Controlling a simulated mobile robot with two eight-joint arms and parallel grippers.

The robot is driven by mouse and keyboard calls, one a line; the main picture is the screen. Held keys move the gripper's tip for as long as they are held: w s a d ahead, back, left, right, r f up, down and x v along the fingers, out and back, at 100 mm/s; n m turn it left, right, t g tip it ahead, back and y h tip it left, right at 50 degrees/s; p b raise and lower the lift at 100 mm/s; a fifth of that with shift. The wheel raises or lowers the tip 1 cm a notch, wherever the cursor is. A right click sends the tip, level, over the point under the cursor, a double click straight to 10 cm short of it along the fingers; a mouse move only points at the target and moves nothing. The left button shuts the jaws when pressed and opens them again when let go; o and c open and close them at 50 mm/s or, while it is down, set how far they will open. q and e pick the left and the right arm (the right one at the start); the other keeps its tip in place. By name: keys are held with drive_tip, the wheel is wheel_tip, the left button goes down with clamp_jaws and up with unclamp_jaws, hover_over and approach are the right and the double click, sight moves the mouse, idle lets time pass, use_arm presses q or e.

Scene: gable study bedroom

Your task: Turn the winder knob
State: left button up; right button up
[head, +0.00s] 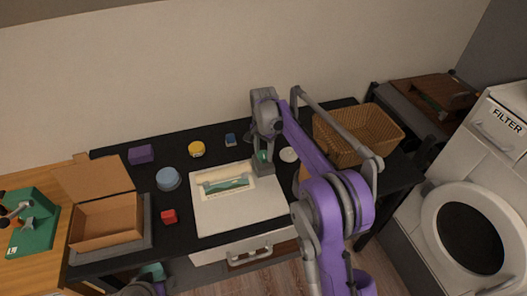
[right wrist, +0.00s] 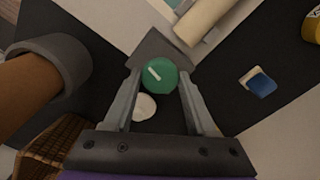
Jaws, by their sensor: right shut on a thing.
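The winder knob (right wrist: 160,76) is a round green knob with a white line on its face, and the line slants from upper left to lower right in the right wrist view. It sits on a grey block (right wrist: 154,46) beside the white panel, which has a scroll picture in a window (head: 226,184). My right gripper (head: 263,157) is shut on the knob, with one finger on each side of it. In the head view the gripper hides most of the knob. Part of my left arm shows at the bottom left edge, and its fingers cannot be made out.
A black table carries an open cardboard box (head: 107,218), a purple block (head: 141,154), a blue round tin (head: 168,179), a red block (head: 169,216), a yellow tin (head: 197,149) and a blue-and-white eraser (head: 230,140). A white disc (head: 289,155) and a wicker basket (head: 345,151) stand right of the gripper.

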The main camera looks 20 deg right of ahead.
sight(264, 154)
drive_tip(key=m, duration=0.5)
drive_tip(key=shift+m, duration=0.3)
drive_tip(key=m, duration=1.1)
drive_tip(key=shift+m, duration=0.4)
drive_tip(key=m, duration=0.5)
drive_tip(key=shift+m, duration=0.3)
drive_tip(key=o, duration=1.4)
drive_tip(key=shift+c, duration=0.2)
wheel_tip(264, 154, up, 11)
drive_tip(key=p, duration=0.1)
